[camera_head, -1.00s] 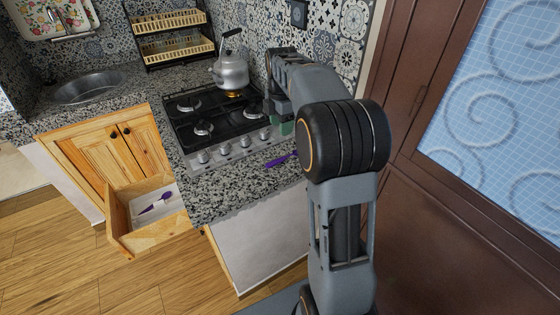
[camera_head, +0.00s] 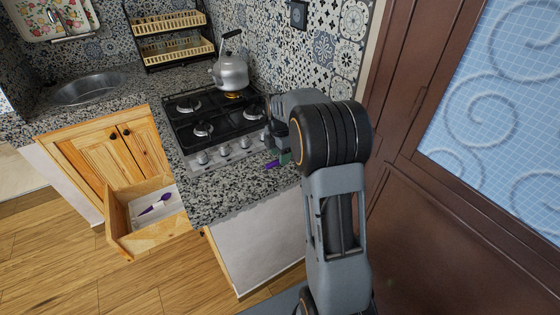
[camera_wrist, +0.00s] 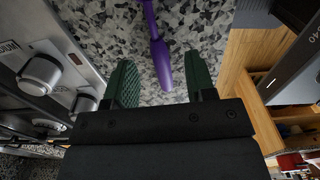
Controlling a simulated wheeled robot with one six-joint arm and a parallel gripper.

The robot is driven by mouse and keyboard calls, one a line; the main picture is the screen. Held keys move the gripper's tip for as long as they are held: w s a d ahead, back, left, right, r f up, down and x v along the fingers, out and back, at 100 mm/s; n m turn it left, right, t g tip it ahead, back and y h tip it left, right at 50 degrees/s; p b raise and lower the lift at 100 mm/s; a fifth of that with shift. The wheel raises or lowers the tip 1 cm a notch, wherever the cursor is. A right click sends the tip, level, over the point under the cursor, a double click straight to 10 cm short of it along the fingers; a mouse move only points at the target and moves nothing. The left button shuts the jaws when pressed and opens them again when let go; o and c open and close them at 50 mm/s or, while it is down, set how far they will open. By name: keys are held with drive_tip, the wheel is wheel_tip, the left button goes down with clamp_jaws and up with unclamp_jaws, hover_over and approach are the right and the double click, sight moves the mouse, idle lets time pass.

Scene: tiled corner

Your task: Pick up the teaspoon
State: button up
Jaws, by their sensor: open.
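A purple utensil, which looks like the teaspoon, (camera_head: 271,164) lies on the speckled countertop (camera_head: 225,194) in front of the stove. In the wrist view, its purple shaft (camera_wrist: 161,57) runs from the top edge down between my fingers. Its far end is out of that view. My gripper (camera_wrist: 162,80) is open, with one green finger on each side of the utensil's near end and a visible gap to each. I cannot tell its exact height above the counter. In the head view my gripper (camera_head: 283,157) is partly hidden by my arm.
A stove (camera_head: 215,117) with a kettle (camera_head: 231,72) stands behind the counter strip; its knobs (camera_wrist: 40,75) are close to my gripper's left. An open drawer (camera_head: 124,228) holds another purple utensil (camera_head: 155,204). The counter's edge lies right of the utensil in the wrist view.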

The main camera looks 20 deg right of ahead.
drive_tip(key=shift+f, duration=0.95)
drive_tip(key=shift+c, duration=0.4)
clamp_jaws()
